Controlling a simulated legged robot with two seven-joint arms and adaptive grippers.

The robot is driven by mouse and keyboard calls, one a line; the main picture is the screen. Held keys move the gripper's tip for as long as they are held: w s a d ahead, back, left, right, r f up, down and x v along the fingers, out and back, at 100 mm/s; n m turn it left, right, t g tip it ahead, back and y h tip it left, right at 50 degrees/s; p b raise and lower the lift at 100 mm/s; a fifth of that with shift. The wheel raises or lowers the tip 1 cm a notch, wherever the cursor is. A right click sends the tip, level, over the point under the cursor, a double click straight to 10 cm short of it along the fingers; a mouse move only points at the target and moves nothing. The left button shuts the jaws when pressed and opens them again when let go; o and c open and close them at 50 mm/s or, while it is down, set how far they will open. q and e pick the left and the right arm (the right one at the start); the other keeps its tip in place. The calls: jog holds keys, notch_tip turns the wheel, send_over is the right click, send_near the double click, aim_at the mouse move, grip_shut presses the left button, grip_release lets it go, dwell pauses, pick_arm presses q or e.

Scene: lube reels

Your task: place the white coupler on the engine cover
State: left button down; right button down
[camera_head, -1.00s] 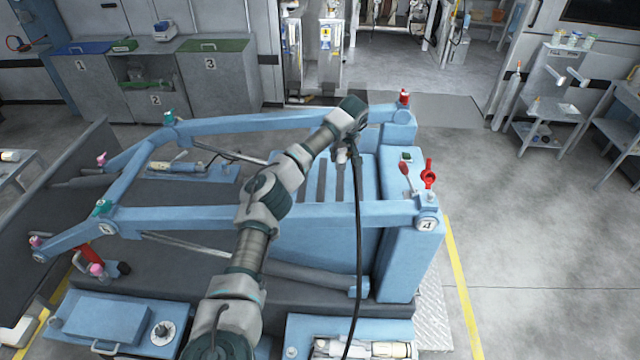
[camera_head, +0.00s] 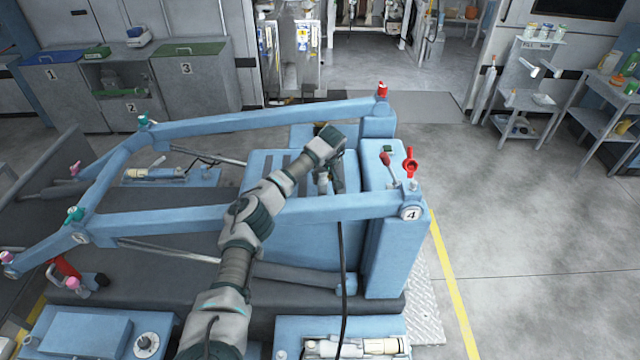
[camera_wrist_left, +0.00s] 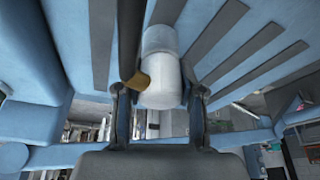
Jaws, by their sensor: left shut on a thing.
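The white coupler (camera_wrist_left: 160,72) is a pale cylinder with a rounded grey-white body in the left wrist view. My left gripper (camera_wrist_left: 159,98) is shut on it, with one dark finger on each side. In the head view my left gripper (camera_head: 325,184) points down over the right part of the blue engine cover (camera_head: 258,185), which has dark slots. The slotted cover also shows in the left wrist view (camera_wrist_left: 215,50). Whether the coupler touches the cover is unclear. My right gripper is out of view.
A black hose (camera_head: 343,260) hangs beside my left gripper. A blue beam (camera_head: 180,217) crosses in front of the cover, and another beam (camera_head: 250,120) runs behind it. A red lever (camera_head: 388,165) and a red fitting (camera_head: 410,162) stand at right.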

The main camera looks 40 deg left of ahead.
aim_at(322, 184)
pick_arm(q)
jog(key=shift+d+f, duration=0.35)
jog(key=shift+f, duration=0.3)
jog(key=shift+d+f, duration=0.3)
jog(key=shift+f, duration=0.3)
jog(key=shift+a+f, duration=0.15)
jog(key=shift+a, duration=0.1)
jog(key=c, duration=1)
grip_release()
jog(key=shift+s+a+f, duration=0.1)
jog(key=shift+a+f, duration=0.05)
jog(key=shift+a, duration=0.05)
jog(key=shift+c, duration=0.2)
jog(key=o, duration=0.3)
jog(key=shift+a+f, duration=0.1)
jog(key=shift+a, duration=0.2)
jog(key=shift+d+r, duration=0.25)
jog(key=shift+d, duration=0.1)
jog(key=v, duration=1.1)
jog(key=shift+r, duration=0.15)
jog(key=shift+d+r, duration=0.3)
jog(key=shift+r, duration=0.1)
jog(key=shift+a, duration=0.1)
